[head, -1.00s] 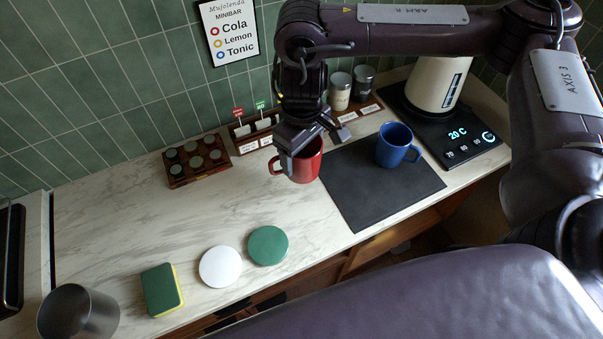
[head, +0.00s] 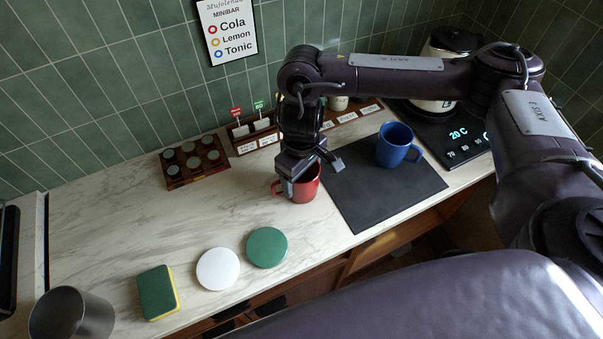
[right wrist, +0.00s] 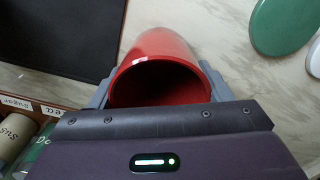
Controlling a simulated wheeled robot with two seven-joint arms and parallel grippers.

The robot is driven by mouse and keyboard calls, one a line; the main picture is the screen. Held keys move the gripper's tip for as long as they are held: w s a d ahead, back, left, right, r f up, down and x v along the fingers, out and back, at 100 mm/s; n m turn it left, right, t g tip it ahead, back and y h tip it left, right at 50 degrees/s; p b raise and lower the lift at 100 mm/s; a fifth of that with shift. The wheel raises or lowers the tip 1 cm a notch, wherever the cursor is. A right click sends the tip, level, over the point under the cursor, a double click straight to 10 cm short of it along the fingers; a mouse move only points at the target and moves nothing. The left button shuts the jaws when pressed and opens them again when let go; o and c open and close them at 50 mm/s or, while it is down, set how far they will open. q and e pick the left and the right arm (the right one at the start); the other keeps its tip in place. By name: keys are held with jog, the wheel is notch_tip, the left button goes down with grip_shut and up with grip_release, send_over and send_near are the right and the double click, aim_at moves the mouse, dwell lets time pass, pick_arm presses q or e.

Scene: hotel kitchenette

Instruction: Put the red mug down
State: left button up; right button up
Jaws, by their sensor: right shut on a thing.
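The red mug (head: 305,186) is upright at the left edge of the black mat (head: 375,199). My right gripper (head: 311,167) is shut on it from above and behind. In the right wrist view the mug (right wrist: 160,55) sits between the fingers (right wrist: 158,95), its dark opening facing the camera. I cannot tell whether its base touches the counter. The green coaster (head: 267,247) and the white coaster (head: 218,268) lie bare on the counter, in front and to the left of the mug. My left gripper is not in view.
A blue mug (head: 396,145) stands on the mat. A sponge (head: 157,292) and a metal cup (head: 72,318) are at the front left. A capsule tray (head: 195,162) and a labelled rack (head: 255,137) stand along the wall. The marble counter (head: 120,225) is clear at middle left.

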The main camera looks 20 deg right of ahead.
jog(key=o, duration=1.2)
